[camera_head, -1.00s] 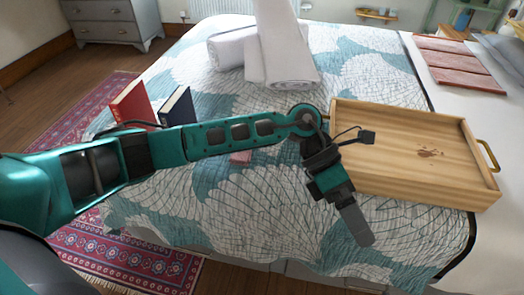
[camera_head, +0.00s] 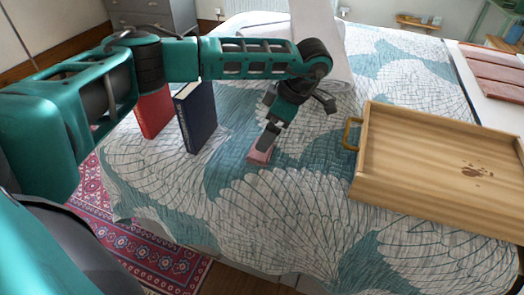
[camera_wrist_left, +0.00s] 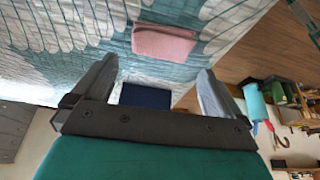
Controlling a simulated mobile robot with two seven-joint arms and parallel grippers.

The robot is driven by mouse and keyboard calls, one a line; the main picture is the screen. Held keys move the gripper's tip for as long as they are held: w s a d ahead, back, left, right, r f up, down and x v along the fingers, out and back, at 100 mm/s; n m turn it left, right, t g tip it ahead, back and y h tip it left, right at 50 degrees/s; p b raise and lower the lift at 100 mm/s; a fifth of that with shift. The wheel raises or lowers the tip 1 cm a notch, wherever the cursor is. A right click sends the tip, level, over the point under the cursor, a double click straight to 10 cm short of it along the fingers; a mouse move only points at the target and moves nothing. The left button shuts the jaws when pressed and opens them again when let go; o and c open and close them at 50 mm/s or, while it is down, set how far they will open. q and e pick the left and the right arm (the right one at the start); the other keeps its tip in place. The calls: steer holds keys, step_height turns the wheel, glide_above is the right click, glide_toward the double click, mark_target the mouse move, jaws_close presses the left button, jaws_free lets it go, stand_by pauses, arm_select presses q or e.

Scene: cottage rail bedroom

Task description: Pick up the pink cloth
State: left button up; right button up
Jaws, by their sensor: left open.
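The pink cloth (camera_head: 262,152) is a small folded piece lying on the patterned bedspread. In the left wrist view the whole folded cloth (camera_wrist_left: 164,42) shows beyond the fingertips, roughly centred between them. My left gripper (camera_head: 268,140) points down over the cloth and covers part of it in the head view. In the left wrist view its two fingers (camera_wrist_left: 158,82) are wide apart with nothing between them. I cannot tell the exact height above the cloth. My right gripper is not in view.
A dark blue book (camera_head: 198,118) and a red book (camera_head: 154,112) stand upright left of the cloth. A wooden tray (camera_head: 440,160) with brass handles lies to the right. The bedspread (camera_head: 285,215) in front is clear.

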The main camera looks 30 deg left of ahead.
arm_select(q)
steer(key=x, duration=0.3)
steer(key=b+x, duration=0.1)
steer(key=x, duration=0.2)
steer(key=shift+d+f+b, duration=0.15)
steer(key=shift+d+b, duration=0.05)
steer(key=shift+b, duration=0.1)
steer(key=shift+c, duration=0.5)
steer(key=c, duration=0.6)
steer(key=shift+c, duration=0.2)
step_height(320, 180, up, 20)
steer(key=p, duration=0.4)
